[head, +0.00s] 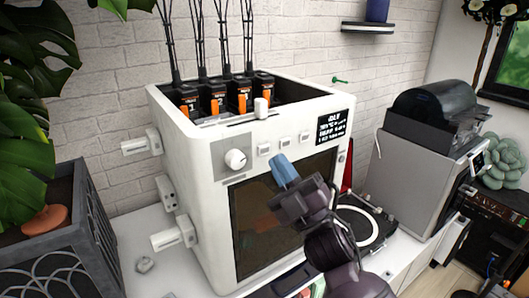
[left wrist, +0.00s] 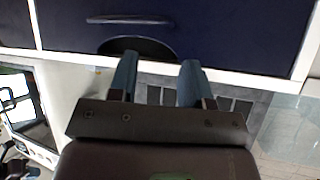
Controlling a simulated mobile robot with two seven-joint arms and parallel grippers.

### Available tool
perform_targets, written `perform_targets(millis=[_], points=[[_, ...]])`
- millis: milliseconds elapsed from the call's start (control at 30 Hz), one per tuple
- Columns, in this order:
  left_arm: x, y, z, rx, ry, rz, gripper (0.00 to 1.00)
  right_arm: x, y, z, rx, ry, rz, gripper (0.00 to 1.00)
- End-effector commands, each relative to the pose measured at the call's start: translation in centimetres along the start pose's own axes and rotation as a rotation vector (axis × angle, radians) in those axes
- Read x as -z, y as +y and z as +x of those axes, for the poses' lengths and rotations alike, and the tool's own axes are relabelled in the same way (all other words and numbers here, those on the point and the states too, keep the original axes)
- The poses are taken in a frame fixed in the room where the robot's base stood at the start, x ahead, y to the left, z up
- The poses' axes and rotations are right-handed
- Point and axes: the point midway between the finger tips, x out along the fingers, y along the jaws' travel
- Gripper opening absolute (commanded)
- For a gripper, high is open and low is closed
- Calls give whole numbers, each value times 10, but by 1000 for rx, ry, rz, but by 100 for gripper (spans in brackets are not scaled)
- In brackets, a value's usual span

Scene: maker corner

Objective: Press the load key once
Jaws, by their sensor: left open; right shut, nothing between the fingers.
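A white 3D printer (head: 189,165) stands on a white surface. Its front panel has a row of three small pale keys: a left key (head: 264,149), a middle key (head: 285,142) and a right key (head: 304,136). I cannot read which one is the load key. My right gripper (head: 284,169) is shut and empty, its blue fingertips just below the left and middle keys in the picture. I cannot tell whether it touches the panel. My left gripper (left wrist: 158,80) is open and empty in the left wrist view, before a dark blue front; the head view does not show it.
A round knob (head: 235,159) and a small dark display (head: 335,127) flank the keys. Several black-and-orange feeder units (head: 213,100) sit in the printer's top. A planter (head: 55,240) stands left. A grey machine (head: 425,170) stands right, beyond a dark turntable-like device (head: 372,226).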

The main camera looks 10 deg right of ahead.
Motion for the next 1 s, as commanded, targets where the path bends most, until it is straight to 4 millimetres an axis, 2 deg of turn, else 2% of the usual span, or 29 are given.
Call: perform_targets(millis=[300, 1000], points=[[-4, 0, 0, 0, -5, -1, 45, -9, -8, 13, -1, 0, 0, 0], [-6, 0, -1, 1, -9, -1, 45, -9, -9, 13, 0, 0, 0, 0]])
